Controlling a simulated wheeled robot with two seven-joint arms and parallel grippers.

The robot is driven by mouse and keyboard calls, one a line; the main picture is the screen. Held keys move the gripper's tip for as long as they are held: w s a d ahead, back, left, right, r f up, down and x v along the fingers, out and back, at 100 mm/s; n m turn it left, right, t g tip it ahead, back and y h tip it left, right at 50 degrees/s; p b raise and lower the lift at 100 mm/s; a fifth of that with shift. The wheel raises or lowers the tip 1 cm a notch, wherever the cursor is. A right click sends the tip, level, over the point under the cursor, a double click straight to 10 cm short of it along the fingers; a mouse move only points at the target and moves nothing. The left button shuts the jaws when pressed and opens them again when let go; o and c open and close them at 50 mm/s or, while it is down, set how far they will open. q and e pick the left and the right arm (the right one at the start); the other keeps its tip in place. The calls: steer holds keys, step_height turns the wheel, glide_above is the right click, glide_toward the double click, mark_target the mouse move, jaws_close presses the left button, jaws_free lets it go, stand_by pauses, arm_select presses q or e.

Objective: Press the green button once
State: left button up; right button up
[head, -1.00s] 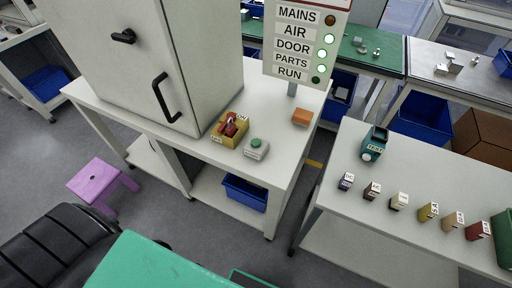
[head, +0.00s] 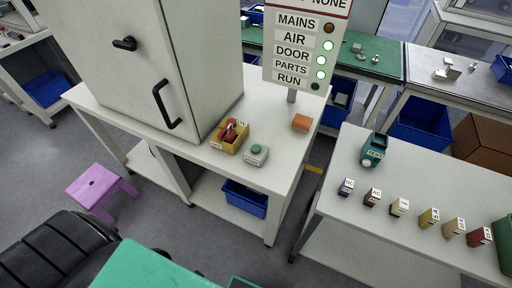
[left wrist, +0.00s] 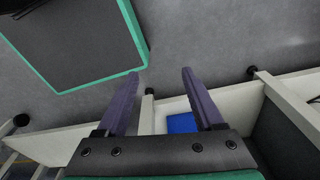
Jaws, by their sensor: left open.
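The green button (head: 256,149) is a round cap on top of a small pale grey box (head: 257,159). The box stands near the front edge of the white bench (head: 284,172), beside a yellow box with a red switch (head: 231,137). Nothing touches the button in the head view. My left gripper (left wrist: 162,74) shows only in the left wrist view, with its two purple fingers apart and nothing between them. It points over grey floor and bench legs, and the button is not in that view. My right gripper is in neither view.
A tall grey cabinet (head: 150,70) stands behind the button box. A sign panel (head: 303,45) with lamps rises at the bench's back; MAINS is amber, three lamps glow green, RUN is dark. A purple stool (head: 98,185) stands at left.

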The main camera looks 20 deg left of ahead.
arm_select(q)
jaws_close()
stand_by(1.4)
